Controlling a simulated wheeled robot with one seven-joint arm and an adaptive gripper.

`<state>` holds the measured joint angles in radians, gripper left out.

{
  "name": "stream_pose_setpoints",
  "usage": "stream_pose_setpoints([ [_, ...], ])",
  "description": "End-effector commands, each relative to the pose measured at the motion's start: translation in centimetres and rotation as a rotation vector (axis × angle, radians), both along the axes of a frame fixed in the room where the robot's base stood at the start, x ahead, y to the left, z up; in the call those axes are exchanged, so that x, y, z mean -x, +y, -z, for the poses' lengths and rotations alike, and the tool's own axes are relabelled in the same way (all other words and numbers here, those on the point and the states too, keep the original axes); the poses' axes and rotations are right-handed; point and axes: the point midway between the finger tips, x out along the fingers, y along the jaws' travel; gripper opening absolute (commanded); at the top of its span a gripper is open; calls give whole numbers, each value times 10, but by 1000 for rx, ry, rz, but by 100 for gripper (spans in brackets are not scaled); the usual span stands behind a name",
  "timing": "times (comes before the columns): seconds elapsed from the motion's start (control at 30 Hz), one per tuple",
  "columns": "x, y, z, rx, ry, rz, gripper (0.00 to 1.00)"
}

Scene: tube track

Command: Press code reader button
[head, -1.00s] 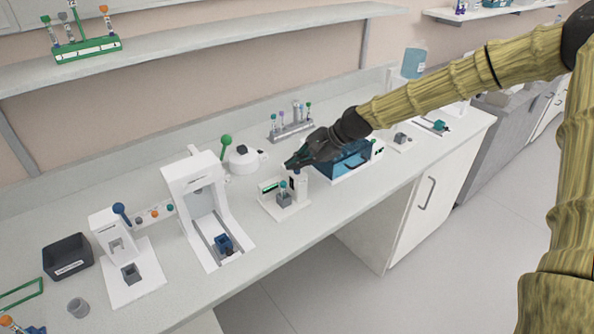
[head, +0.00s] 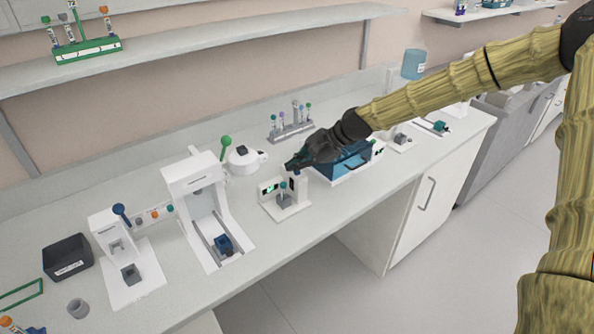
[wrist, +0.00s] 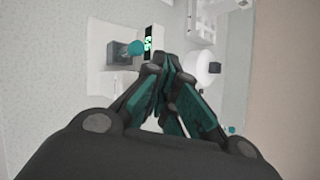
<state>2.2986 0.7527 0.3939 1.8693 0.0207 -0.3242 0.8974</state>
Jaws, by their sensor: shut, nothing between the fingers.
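The code reader (head: 285,206) is a small white stand on the bench with a dark display panel (head: 269,188) showing a bright green mark. A tube with a teal cap (head: 284,186) stands in its grey holder. In the wrist view the lit display (wrist: 148,42) and the teal cap (wrist: 135,48) show just beyond the fingers. My gripper (head: 291,166) is shut and empty, with its fingertips just above the top of the reader. Its closed fingers also show in the wrist view (wrist: 166,62). The button cannot be made out, and whether the fingertips touch the reader cannot be told.
A tall white device (head: 190,180) with a blue block stands left of the reader. A blue box (head: 340,165) is close on the right, under my arm. A round white device (head: 246,160) and a tube rack (head: 292,130) stand behind. Bare bench lies in front.

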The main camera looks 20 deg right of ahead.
Motion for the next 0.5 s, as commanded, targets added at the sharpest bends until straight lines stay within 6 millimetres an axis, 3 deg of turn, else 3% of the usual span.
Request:
stream_pose_setpoints([
  [0.23, 0, 0, -13, 0, 0, 0, 0],
  [0.5, 0, 0, -14, 0, 0, 0, 0],
])
